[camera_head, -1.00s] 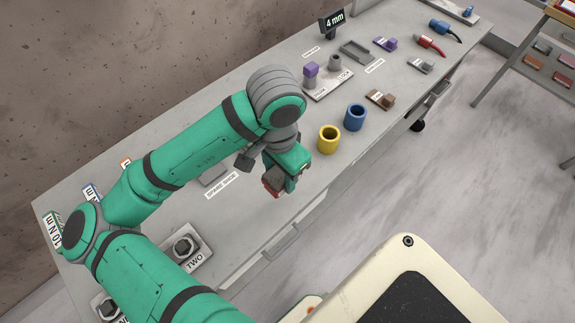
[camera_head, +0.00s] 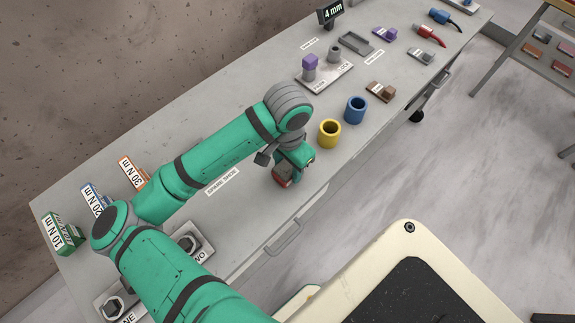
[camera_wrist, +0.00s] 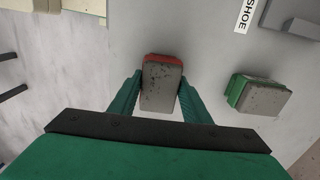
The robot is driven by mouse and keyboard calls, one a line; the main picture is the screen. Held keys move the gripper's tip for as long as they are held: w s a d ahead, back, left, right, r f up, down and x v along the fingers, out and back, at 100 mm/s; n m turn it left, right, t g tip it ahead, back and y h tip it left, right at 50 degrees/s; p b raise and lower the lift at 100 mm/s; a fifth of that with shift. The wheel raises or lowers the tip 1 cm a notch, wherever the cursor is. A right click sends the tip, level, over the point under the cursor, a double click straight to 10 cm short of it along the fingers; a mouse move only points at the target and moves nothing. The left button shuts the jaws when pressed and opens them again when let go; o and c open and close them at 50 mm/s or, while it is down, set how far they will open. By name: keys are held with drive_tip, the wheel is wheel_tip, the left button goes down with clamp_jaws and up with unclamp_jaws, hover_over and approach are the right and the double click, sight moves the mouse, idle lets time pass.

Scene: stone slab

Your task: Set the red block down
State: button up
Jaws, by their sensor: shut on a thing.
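The red block (camera_wrist: 161,84) shows a red edge and a worn grey face between the two green fingers of my gripper (camera_wrist: 160,92) in the wrist view. The fingers are shut on its sides. In the head view, the red block (camera_head: 281,176) shows below my gripper (camera_head: 287,174), over the front part of the grey bench (camera_head: 240,225). I cannot tell whether the block touches the bench top.
A green block (camera_wrist: 258,95) with a grey face lies right of my gripper in the wrist view. A SPARE SHOE label (camera_head: 222,182) lies left of it in the head view. Yellow (camera_head: 329,134) and blue (camera_head: 355,110) cups stand to the right.

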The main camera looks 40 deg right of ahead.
sight(288, 167)
drive_tip(key=o, duration=1.2)
drive_tip(key=shift+s+f, duration=0.1)
drive_tip(key=shift+f, duration=0.05)
drive_tip(key=shift+o, duration=0.2)
wheel_tip(288, 167, up, 12)
drive_tip(key=shift+r, duration=0.2)
